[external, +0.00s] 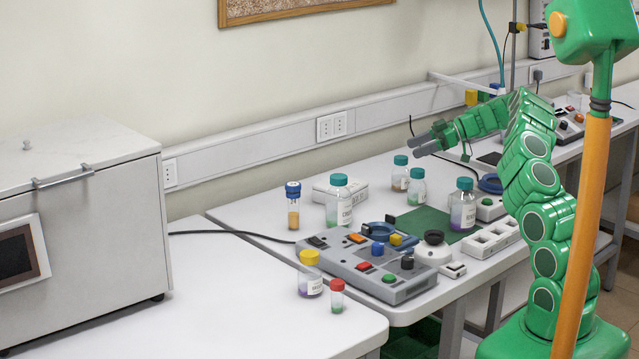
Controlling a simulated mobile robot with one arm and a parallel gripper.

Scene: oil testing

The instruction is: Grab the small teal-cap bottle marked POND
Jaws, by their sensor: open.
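Several teal-capped bottles stand upright on the white bench. Two small ones are side by side near the back: one on the left (401,174) and one on the right (416,187). A larger one (339,203) stands further left, and another with purplish contents (462,206) stands on the right by the green mat. The lettering is too small for me to tell which is marked POND. My gripper (420,144) is open and empty, reaching in from the right with its fingers pointing left. In the picture it appears just above the two small bottles, apart from them.
A grey control box (366,264) with coloured buttons fills the bench front. A blue-capped vial (293,206), a yellow-capped jar (310,275) and a red-capped vial (337,296) stand left of it. A white box (340,189) lies behind the larger bottle. The green mat (425,222) has bare space.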

